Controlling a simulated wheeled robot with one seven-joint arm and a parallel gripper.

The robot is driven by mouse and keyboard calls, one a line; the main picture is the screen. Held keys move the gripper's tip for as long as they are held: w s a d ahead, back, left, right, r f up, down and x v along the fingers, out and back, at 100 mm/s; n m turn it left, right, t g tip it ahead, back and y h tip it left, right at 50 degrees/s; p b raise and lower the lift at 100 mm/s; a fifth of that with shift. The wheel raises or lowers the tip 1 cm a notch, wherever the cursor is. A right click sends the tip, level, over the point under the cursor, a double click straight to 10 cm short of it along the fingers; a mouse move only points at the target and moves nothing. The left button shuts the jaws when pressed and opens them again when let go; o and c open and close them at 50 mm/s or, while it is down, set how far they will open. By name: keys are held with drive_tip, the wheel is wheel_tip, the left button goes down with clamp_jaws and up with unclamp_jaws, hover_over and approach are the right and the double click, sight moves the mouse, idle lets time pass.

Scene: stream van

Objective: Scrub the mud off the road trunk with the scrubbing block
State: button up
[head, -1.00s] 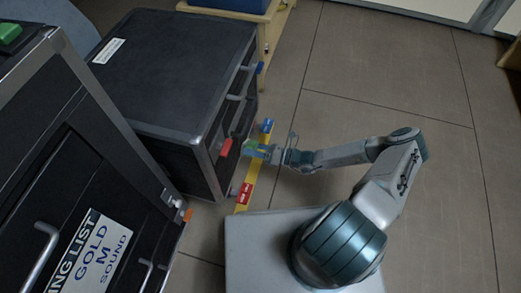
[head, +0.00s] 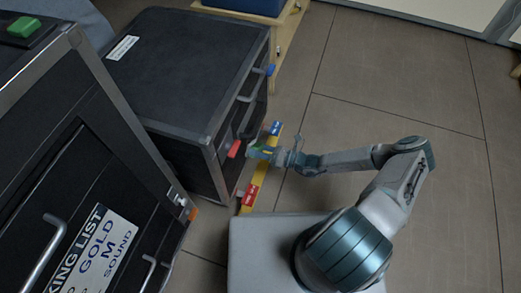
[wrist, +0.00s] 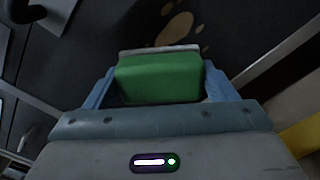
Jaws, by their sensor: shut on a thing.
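The road trunk (head: 180,75) is a black case with metal edges, at the upper left of the head view. Its dark side panel fills the top of the wrist view, with tan-brown mud spots (wrist: 174,29) on it. My gripper (head: 262,150) is at that side, near a red latch (head: 234,149). In the wrist view its blue fingers are shut on the green scrubbing block (wrist: 158,78), which has a pale grey strip along its far edge. The block points at the panel close to the mud; I cannot tell whether it touches. The panel behind the block is hidden.
A second black case (head: 90,165) with handles and a sign stands at the left, a green item (head: 23,27) on top. A yellow strip (head: 262,165) with red and blue ends lies beside the trunk. Open floor (head: 400,90) is at the right.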

drive_tip(key=shift+x, duration=0.8)
drive_tip(key=shift+w+d, duration=0.1)
drive_tip(key=shift+w, duration=0.05)
